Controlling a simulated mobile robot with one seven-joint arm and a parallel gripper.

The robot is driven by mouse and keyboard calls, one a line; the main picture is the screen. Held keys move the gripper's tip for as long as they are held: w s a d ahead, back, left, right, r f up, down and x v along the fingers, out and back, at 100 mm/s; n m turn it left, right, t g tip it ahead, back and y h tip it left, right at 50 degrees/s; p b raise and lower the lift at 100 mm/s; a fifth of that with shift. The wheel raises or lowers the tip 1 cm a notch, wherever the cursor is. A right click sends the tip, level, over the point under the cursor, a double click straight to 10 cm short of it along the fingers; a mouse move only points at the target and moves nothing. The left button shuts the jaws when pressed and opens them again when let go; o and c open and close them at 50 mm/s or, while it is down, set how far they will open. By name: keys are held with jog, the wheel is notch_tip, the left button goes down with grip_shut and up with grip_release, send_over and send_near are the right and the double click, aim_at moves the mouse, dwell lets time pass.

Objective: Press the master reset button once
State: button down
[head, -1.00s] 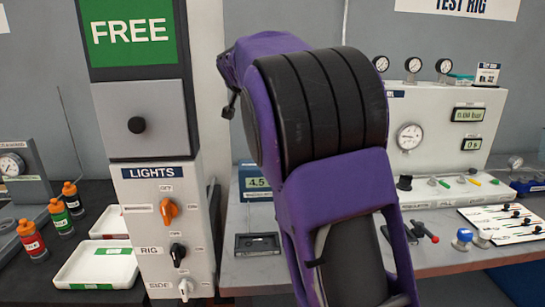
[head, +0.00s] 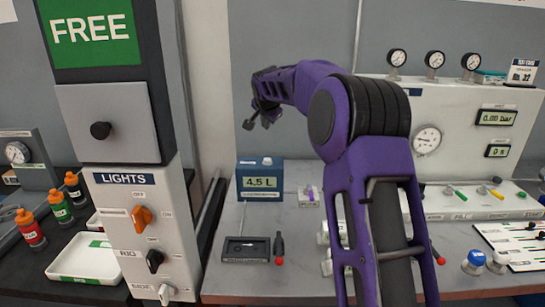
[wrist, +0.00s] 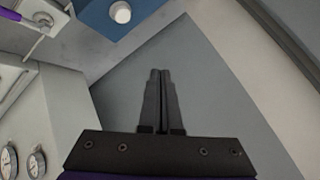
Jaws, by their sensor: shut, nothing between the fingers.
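No button labelled master reset can be read in either view. My gripper (head: 266,118) is at the left end of my purple arm, in the air above and behind the blue display box (head: 260,182), which reads 4.5 L. In the wrist view my gripper (wrist: 160,72) has its two dark fingers together, with nothing between them. The wrist view also shows the blue box's top with a round white cap (wrist: 120,12), apart from the fingertips. My arm hides part of the test rig panel (head: 460,150) and the bench.
A lights cabinet (head: 145,185) with an orange knob (head: 141,217) stands at left. A black tray (head: 246,250) is on the bench. A blue-topped knob (head: 474,260) sits at right. The back wall is close behind.

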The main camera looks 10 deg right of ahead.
jog(key=shift+w+d+f, duration=0.1)
jog(key=shift+d+f, duration=0.05)
dwell(0.3)
jog(key=b, duration=0.3)
send_over(267, 161)
notch_tip(267, 161, down, 7)
jog(key=shift+f, duration=0.2)
jog(key=shift+f+b, duration=0.6)
jog(key=shift+f, duration=0.1)
dwell(1.3)
jog(key=shift+f+b, duration=0.4)
jog(key=shift+b, duration=0.1)
